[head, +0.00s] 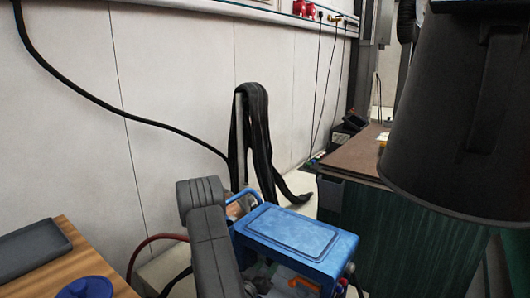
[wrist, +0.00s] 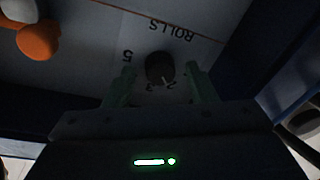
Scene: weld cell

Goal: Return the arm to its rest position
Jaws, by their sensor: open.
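My gripper (wrist: 160,72) shows in the wrist view with its two fingers apart. A small dark knob (wrist: 158,64) with a pale pointer mark shows between the fingertips, with a gap on each side. It sits on a grey panel (wrist: 100,45) marked "ROLLS" and with numbers, seen upside down. I cannot tell how far the fingertips are from the panel. In the head view my dark grey arm (head: 212,245) reaches down at the left side of a blue machine (head: 295,238). My gripper is hidden there.
Orange (wrist: 38,41) and pale round parts show at the wrist view's upper left. In the head view, a wooden table (head: 85,268) stands at lower left, a brown-topped bench (head: 350,158) at right. Dark cloth (head: 258,135) hangs behind the machine. A large dark cylinder (head: 450,110) fills the upper right.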

